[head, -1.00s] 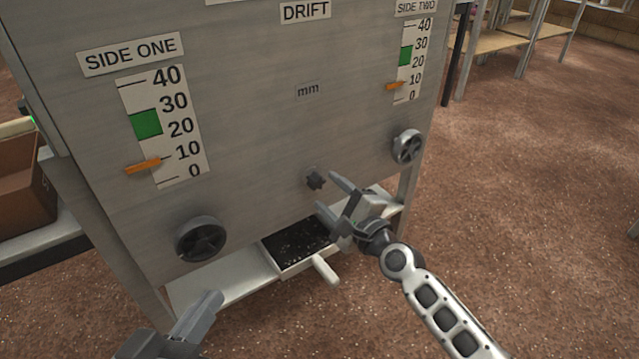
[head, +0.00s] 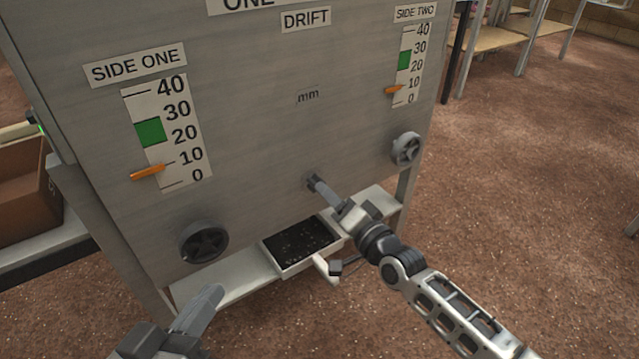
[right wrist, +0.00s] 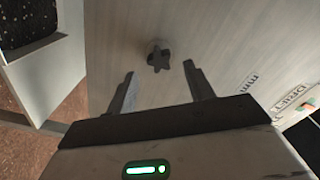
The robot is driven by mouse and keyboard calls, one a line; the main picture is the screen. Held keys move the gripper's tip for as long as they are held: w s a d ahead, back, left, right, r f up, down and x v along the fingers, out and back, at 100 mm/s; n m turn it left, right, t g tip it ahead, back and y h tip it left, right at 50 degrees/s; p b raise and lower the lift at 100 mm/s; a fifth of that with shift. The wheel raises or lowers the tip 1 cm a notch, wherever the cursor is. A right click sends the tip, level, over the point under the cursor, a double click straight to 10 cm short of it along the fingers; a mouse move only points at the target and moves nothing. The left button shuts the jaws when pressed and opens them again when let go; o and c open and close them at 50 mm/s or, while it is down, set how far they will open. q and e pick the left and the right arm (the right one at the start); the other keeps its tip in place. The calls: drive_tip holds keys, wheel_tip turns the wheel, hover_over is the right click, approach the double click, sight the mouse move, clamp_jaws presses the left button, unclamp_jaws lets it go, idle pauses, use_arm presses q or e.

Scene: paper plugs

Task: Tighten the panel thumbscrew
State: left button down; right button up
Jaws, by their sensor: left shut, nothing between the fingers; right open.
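The panel thumbscrew is a small dark star-shaped knob (head: 312,181) on the grey metal panel (head: 260,130), partly hidden by my right gripper in the head view. My right gripper (head: 320,187) reaches in from the lower right, close in front of it. In the right wrist view the thumbscrew (right wrist: 159,58) lies ahead, between and a little beyond the two open fingers (right wrist: 163,80). I see no finger gripping it. My left gripper (head: 212,298) is shut and empty at the lower left, below and apart from the panel.
A handwheel (head: 205,241) is at the panel's lower left and another handwheel (head: 407,149) at its right. A tray of black bits (head: 284,272) with a white handle sits below. Two scales have orange pointers: side one (head: 147,172) and side two (head: 394,90).

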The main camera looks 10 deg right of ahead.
drive_tip(key=shift+w, duration=0.1)
drive_tip(key=shift+b+x, duration=0.7)
drive_tip(key=shift+x, duration=1.25)
drive_tip(key=shift+a, duration=0.1)
drive_tip(key=c, duration=0.9)
drive_tip(key=shift+c, duration=0.2)
drive_tip(key=shift+m, duration=0.3)
